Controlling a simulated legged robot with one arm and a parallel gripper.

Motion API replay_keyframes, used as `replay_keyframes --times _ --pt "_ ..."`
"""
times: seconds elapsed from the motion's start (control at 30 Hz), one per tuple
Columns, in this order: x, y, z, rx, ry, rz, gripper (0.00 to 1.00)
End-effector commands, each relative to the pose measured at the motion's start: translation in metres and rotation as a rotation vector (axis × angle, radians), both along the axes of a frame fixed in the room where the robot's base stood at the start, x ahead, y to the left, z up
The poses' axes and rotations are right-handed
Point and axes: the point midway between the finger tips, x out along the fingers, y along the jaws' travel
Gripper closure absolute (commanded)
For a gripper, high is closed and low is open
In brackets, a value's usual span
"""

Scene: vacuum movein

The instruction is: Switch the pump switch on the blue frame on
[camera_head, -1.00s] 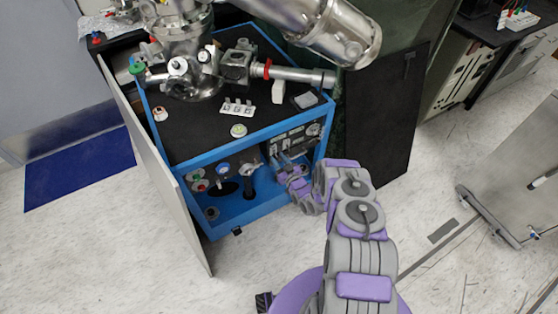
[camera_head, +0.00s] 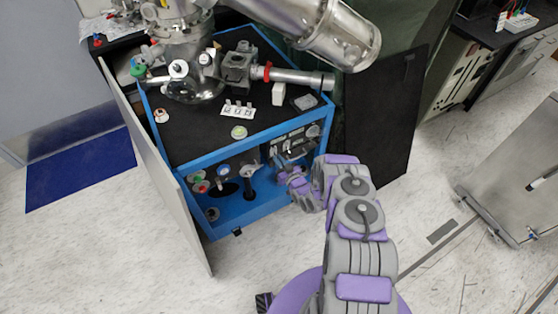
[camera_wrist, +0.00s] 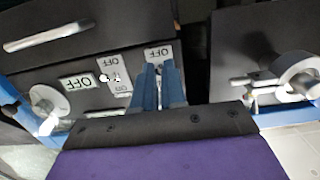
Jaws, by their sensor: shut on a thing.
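The blue frame (camera_head: 262,206) is the body of a cart with a black top, and a dark control panel (camera_head: 290,136) sits at its front right. My gripper (camera_head: 279,163) is at the front of this panel. In the wrist view its two blue fingers (camera_wrist: 160,72) are close together, shut on a small part at the panel, which looks like the pump switch. The fingers hide that part, so its position cannot be seen. An upside-down OFF label (camera_wrist: 158,53) shows just behind the fingertips. More OFF labels (camera_wrist: 78,82) are to the left.
A round metal fitting (camera_wrist: 298,72) is to the right of my fingers. A pale knob (camera_wrist: 45,100) is at the left. Steel vacuum parts (camera_head: 320,35) stand above the cart. An open panel door (camera_head: 160,170) is at its left. The floor in front is clear.

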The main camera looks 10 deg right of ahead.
Motion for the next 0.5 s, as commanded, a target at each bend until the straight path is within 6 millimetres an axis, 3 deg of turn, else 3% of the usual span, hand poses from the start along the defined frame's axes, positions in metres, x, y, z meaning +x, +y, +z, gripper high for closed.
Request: replay_keyframes --times 0.5 --pt "0.004 0.000 0.027 -0.139 0.418 0.000 1.00"
